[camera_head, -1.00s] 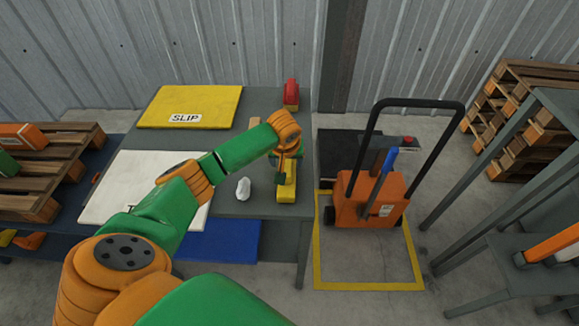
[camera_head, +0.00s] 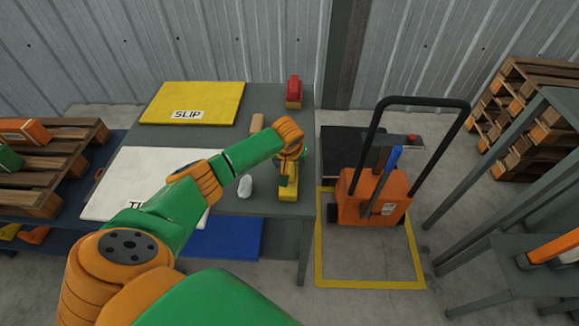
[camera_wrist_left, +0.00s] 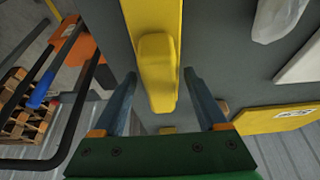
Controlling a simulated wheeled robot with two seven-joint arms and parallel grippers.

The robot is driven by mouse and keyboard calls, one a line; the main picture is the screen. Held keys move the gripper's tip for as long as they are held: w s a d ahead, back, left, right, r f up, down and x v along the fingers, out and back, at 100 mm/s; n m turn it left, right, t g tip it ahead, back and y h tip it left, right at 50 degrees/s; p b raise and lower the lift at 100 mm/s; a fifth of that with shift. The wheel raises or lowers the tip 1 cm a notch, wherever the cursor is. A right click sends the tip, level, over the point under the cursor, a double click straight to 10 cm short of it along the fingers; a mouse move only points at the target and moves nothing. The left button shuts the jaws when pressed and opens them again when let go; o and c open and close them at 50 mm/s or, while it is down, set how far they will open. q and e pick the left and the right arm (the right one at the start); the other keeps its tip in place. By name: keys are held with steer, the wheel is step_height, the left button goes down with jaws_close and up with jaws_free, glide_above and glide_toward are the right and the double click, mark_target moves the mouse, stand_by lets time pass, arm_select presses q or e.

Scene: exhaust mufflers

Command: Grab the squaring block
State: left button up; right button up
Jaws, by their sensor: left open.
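A yellow block (camera_head: 288,195) with a raised narrow part, which looks like the squaring block, lies near the right edge of the grey table. It also shows in the left wrist view, where its raised part (camera_wrist_left: 157,62) reaches in between my finger tips. My left gripper (camera_head: 290,172) is over the far part of the block and partly hides it in the head view. In the wrist view the left gripper (camera_wrist_left: 160,82) is open, one finger on each side of the block. I cannot tell whether a finger touches it. My right gripper is not in view.
A pale wrapped lump (camera_head: 245,187) lies left of the block. A red and yellow item (camera_head: 294,92) stands at the table's back right. A yellow SLIP mat (camera_head: 190,100) and a white mat (camera_head: 125,180) lie left. An orange cart (camera_head: 372,205) stands right of the table.

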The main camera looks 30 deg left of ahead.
arm_select(q)
steer(key=shift+c, duration=0.2)
jaws_close()
